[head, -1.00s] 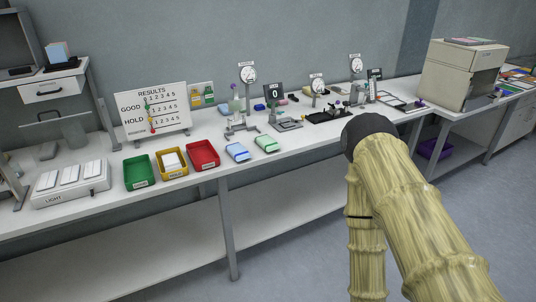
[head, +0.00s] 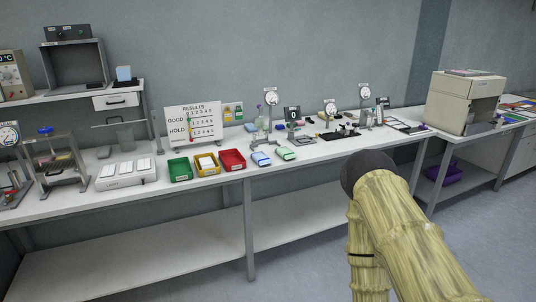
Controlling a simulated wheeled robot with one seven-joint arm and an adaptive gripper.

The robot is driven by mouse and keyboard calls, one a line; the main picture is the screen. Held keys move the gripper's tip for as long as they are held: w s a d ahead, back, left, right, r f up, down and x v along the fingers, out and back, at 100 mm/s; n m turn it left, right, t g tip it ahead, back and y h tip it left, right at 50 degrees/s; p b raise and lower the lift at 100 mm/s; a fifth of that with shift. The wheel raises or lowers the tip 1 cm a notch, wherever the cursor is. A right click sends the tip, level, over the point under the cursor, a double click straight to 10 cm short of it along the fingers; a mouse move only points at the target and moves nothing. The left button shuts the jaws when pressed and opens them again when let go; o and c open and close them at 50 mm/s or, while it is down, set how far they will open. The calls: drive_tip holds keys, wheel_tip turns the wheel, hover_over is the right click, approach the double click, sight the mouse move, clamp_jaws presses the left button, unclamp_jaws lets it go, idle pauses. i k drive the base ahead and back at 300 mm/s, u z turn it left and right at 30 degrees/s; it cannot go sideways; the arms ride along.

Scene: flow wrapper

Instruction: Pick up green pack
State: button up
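The green pack (head: 285,154) lies flat on the white bench near its front edge, in the head view. It is right beside a blue pack (head: 261,159), which lies to its left. My arm, in a yellowish ribbed cover, rises in the right foreground. It stands to the right of the green pack and well in front of the bench. My gripper cannot be made out, so its state does not show. Nothing covers the green pack.
Green (head: 180,170), yellow (head: 207,164) and red (head: 232,160) bins stand left of the packs. Gauges and a results board (head: 194,123) stand behind. A lower shelf (head: 150,245) runs under the bench (head: 225,184). Open floor lies in front.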

sight(285, 152)
drive_tip(key=u, duration=0.9)
drive_tip(key=i, duration=2.05)
drive_tip(key=z, duration=0.5)
